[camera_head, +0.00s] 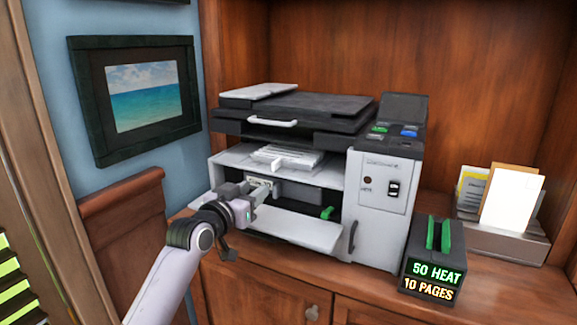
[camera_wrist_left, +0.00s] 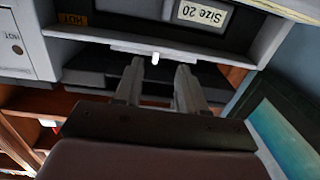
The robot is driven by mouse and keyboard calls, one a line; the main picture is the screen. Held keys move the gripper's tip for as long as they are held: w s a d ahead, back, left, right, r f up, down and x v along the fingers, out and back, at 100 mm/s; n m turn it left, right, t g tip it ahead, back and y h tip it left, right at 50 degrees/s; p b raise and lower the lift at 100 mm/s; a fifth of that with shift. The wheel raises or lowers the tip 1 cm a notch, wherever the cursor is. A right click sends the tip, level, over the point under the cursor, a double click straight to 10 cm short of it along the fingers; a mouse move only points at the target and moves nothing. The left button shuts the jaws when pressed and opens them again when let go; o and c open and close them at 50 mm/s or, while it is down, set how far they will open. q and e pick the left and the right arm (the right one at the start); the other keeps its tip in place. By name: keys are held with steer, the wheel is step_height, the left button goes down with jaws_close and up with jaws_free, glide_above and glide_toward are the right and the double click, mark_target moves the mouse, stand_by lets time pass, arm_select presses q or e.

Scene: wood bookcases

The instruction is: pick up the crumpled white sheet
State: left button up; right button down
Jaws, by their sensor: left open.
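I cannot make out a crumpled white sheet for certain in either view. My left gripper (camera_head: 250,194) is at the front of the printer (camera_head: 380,190), at its open lower bay above the lowered front flap (camera_head: 290,225). In the left wrist view the gripper (camera_wrist_left: 160,65) is open, with its two fingers apart and nothing visible between them. A pale strip with a small white nub (camera_wrist_left: 155,58) lies just past the fingertips; I cannot tell whether they touch. The bay's inside is partly hidden by my gripper. My right gripper is not in view.
A stack of flat white sheets (camera_head: 288,158) lies on the printer's middle shelf. A green lever (camera_head: 327,213) shows in the bay. Right of the printer stand a black box (camera_head: 433,262) with lit text and a paper holder (camera_head: 500,238). A framed picture (camera_head: 145,95) hangs left.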

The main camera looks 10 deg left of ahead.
mark_target(273, 164)
arm_select(q)
steer(key=shift+w+d+r+b, duration=0.2)
steer(key=shift+w+d+r, duration=0.25)
steer(key=shift+w, duration=0.9)
steer(key=shift+w+d+r+b, duration=0.15)
steer(key=shift+w+d+r, duration=0.3)
steer(key=shift+w, duration=0.85)
steer(key=shift+w+d+r+b, duration=0.2)
steer(key=shift+w+d+r, duration=0.25)
steer(key=shift+w, duration=0.9)
steer(key=shift+a, duration=0.1)
steer(key=shift+c, duration=0.3)
jaws_close()
